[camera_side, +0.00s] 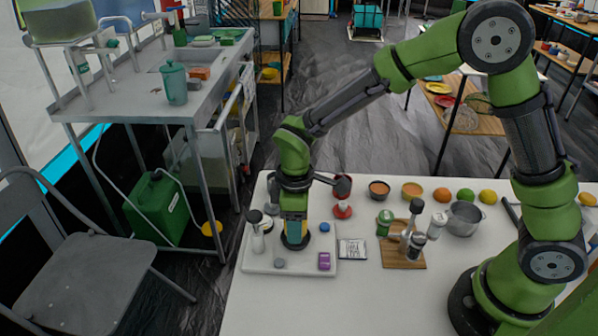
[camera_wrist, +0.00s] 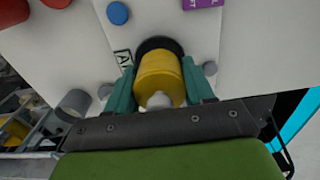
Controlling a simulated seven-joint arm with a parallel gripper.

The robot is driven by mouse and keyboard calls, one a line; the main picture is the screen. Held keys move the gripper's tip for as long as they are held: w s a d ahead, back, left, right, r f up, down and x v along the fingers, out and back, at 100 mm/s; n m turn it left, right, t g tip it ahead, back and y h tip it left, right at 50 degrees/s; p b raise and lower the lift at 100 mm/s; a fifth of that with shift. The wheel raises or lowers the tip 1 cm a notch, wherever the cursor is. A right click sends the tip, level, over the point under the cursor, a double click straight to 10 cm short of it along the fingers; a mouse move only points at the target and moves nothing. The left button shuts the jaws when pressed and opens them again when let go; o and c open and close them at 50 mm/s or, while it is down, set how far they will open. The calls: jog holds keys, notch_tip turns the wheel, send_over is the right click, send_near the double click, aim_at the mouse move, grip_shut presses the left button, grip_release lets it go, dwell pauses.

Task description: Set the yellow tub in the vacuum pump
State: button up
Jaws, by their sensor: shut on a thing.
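The yellow tub (camera_wrist: 158,72) sits between the two teal fingers of my gripper (camera_wrist: 160,84) in the wrist view. The fingers touch it on both sides, so my gripper is shut on it. A pale knob or cap shows at the tub's near end. A dark round ring (camera_wrist: 158,44), which looks like the vacuum pump's seat, shows just beyond the tub. In the side view my gripper (camera_side: 294,226) points straight down over that dark ring (camera_side: 296,242) on a white board (camera_side: 262,262). The tub is mostly hidden there by the fingers. I cannot tell whether it rests in the ring.
On the board are a blue knob (camera_side: 325,227), a purple block (camera_side: 324,261), a grey knob (camera_side: 280,263) and a white bottle (camera_side: 257,241). A red-based item (camera_side: 342,211) stands behind. A wooden board (camera_side: 404,254) with jars is to the right. The front of the table is clear.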

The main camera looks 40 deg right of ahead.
jog(key=shift+f, duration=0.8)
jog(key=o, duration=0.5)
jog(key=shift+r, duration=0.1)
jog(key=shift+r, duration=5.45)
